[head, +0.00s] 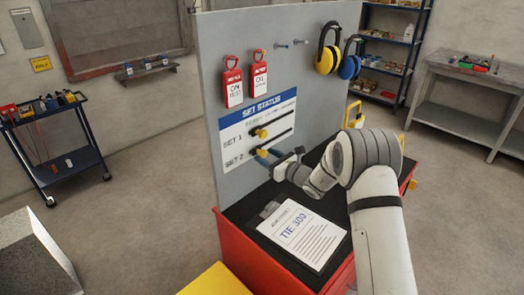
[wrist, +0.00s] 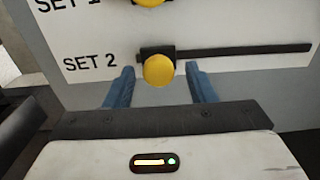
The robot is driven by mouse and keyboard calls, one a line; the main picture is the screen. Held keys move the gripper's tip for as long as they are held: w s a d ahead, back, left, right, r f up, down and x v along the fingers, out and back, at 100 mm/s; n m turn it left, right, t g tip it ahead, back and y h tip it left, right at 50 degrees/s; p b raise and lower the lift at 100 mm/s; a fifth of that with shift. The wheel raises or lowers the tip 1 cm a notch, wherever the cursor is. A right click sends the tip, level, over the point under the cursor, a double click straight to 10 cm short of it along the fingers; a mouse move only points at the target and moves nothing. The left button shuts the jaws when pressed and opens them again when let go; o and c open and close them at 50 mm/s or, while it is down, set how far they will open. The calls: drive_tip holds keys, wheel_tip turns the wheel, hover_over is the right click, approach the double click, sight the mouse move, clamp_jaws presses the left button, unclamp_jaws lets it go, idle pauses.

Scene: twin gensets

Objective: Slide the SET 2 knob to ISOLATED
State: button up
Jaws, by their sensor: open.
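The SET STATUS board (head: 283,107) is fixed on a grey upright panel and carries two slide rows. The yellow SET 2 knob (wrist: 159,71) sits at the left end of its dark slot (wrist: 245,51); it also shows in the head view (head: 261,153). My gripper (wrist: 160,85) is open, with one blue finger on each side of the SET 2 knob. I cannot tell whether either finger touches it. In the head view my gripper (head: 268,159) is at the board, partly covering the SET 2 row. The position labels above the slots are too small or cut off to read fully.
The yellow SET 1 knob (wrist: 149,2) is just above, at the left of its slot. Two red tags (head: 232,82) and ear defenders (head: 328,50) hang higher on the panel. A clipboard (head: 302,236) lies on the red cabinet's dark top (head: 250,222) below.

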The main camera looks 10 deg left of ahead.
drive_tip(key=shift+x, duration=1.15)
